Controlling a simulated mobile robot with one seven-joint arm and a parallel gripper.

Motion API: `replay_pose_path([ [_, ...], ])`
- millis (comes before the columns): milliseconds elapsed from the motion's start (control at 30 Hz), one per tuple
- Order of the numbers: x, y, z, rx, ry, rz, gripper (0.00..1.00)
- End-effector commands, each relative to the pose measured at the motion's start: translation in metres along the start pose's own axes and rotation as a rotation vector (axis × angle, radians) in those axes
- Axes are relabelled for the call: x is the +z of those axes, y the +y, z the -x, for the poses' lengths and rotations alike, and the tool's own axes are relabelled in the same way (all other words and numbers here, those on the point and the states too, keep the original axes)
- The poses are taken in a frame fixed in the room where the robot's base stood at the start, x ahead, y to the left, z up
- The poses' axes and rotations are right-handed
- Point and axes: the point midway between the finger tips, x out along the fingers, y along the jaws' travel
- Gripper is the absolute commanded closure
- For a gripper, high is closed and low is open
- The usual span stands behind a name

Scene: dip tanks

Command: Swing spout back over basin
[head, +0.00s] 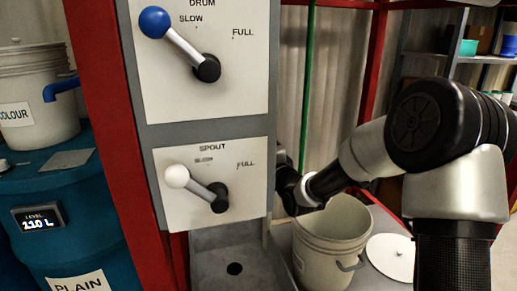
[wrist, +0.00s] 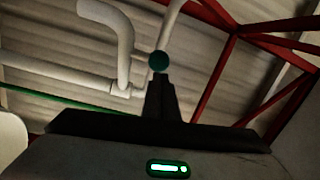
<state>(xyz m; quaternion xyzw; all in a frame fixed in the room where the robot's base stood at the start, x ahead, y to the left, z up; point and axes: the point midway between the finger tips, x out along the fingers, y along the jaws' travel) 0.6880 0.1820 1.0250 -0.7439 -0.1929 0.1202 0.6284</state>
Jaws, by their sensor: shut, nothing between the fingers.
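In the wrist view a pale bent pipe (wrist: 122,45), which looks like the spout, curves at upper left of my gripper (wrist: 160,80). A dark green ball (wrist: 159,62) shows just beyond the fingertips; whether they touch it I cannot tell. My gripper is shut with nothing in it. In the head view my wrist is beside the panel's right edge, above the bucket, and the fingertips are hidden. The grey basin (head: 215,264) with a dark drain hole is below the panel. The spout is not clearly seen in the head view.
The panel has a blue-knobbed DRUM lever (head: 180,45) and a white-knobbed SPOUT lever (head: 197,187), both pointing up-left. A white bucket (head: 312,251) stands right of the basin, a white lid (head: 390,257) beside it. A red post (head: 115,120) stands left; shelves are behind right.

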Motion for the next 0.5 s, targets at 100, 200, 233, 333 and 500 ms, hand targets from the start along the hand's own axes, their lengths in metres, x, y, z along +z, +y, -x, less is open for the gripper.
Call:
replay_pose_path([
  [100,0.0,0.0,0.001,0.0,0.0,0.0,1.0],
  [200,-0.001,0.0,0.006,0.002,0.001,0.0,1.0],
  [233,-0.001,0.0,0.009,0.003,0.001,0.0,1.0],
  [333,-0.001,-0.001,0.024,0.002,0.002,0.001,1.0],
  [500,-0.002,-0.001,0.064,0.004,0.002,0.0,1.0],
])
